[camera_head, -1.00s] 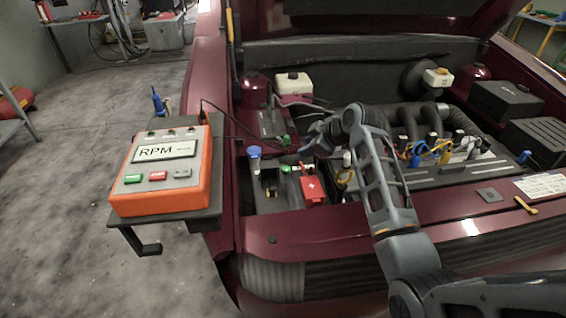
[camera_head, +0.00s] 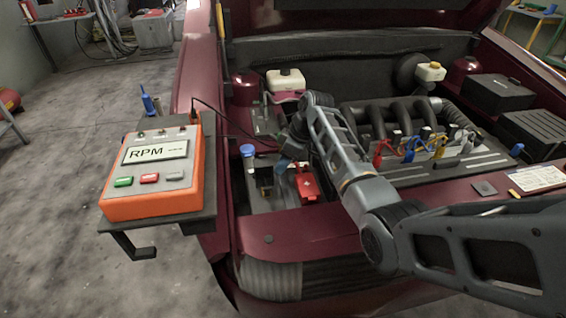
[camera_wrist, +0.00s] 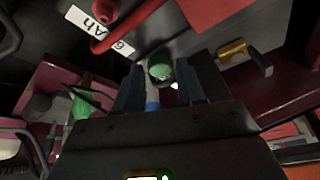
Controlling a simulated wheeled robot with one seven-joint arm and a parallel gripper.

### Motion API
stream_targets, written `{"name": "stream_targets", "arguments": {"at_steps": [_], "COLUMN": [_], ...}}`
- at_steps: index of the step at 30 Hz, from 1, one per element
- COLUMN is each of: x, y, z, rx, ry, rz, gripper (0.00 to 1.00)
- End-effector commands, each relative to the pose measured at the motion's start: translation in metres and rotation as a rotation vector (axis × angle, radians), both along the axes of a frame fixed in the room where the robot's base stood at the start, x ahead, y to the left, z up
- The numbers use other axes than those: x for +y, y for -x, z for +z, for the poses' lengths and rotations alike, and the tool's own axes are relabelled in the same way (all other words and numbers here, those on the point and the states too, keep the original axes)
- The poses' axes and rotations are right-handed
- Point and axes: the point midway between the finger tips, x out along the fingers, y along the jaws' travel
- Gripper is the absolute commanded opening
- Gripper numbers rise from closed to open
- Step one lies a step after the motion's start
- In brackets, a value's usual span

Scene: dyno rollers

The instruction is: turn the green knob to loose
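A round green knob (camera_wrist: 160,72) shows in the wrist view, ahead of and between the fingertips of my gripper (camera_wrist: 160,86). The two dark fingers are apart, one on each side of the line to the knob. I cannot tell whether either finger touches it. In the head view my gripper (camera_head: 284,160) is low over the battery area at the front left of the engine bay. It hides the knob there.
A red terminal cover (camera_head: 306,184) is just right of my gripper, and a blue cap (camera_head: 248,151) to its left. A second green part (camera_wrist: 84,104) shows at left in the wrist view. The orange RPM box (camera_head: 152,172) stands on a side shelf (camera_head: 196,226).

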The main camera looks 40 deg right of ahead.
Motion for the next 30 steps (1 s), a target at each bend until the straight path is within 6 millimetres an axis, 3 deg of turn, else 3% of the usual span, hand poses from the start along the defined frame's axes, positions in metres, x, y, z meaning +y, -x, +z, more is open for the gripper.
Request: {"name": "stream_targets", "arguments": {"at_steps": [11, 23, 30], "x": [0.0014, 0.0015, 0.0028], "y": [-0.0023, -0.0021, -0.0016], "z": [-0.0062, -0.0062, -0.0035], "rx": [-0.001, -0.001, 0.000], "ry": [0.000, 0.000, 0.000], "rz": [0.000, 0.000, -0.081], "gripper": [0.39, 0.01, 0.00]}}
